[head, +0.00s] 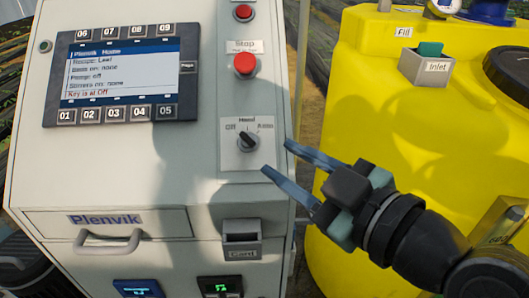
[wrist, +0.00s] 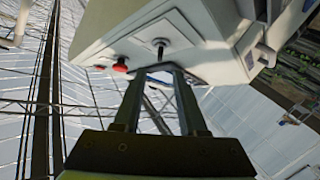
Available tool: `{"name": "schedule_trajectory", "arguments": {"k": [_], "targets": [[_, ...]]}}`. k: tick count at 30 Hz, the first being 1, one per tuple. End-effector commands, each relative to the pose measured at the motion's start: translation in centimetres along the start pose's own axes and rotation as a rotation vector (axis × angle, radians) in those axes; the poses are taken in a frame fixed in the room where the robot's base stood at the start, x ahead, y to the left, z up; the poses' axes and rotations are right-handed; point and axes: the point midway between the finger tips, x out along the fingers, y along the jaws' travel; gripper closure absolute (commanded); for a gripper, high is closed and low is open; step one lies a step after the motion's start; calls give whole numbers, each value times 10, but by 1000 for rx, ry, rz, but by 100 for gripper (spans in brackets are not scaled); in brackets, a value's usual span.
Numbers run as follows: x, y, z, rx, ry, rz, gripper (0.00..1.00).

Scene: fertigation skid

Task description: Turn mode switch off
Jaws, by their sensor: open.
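The mode switch (head: 247,142) is a dark rotary knob on a pale square plate on the front of the white cabinet. The plate is marked Off at left, Hand at top and Auto at right. The knob's handle points up or slightly left; I cannot tell its exact setting. My gripper (head: 276,157) is open and empty, to the right of the plate, with its two blue-grey fingers pointing at it. In the wrist view the mode switch (wrist: 160,44) shows just beyond the fingertips of my gripper (wrist: 158,72), apart from them.
A red Stop button (head: 245,65) sits above the switch, and a grey Card holder (head: 242,239) below. The screen (head: 119,73) at left reads "Key is at Off". A drawer handle (head: 107,241) sticks out lower left. A yellow tank (head: 400,130) stands at right.

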Motion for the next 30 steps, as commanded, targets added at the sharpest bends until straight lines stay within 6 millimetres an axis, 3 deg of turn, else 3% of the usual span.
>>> {"name": "schedule_trajectory", "arguments": {"k": [4,10,25,30], "targets": [[-27,1,2,-1,-2,4,59],[-42,0,0,-1,0,0,59],[-42,1,-2,3,0,5,59],[-22,21,-26,69,11,125,59]]}}
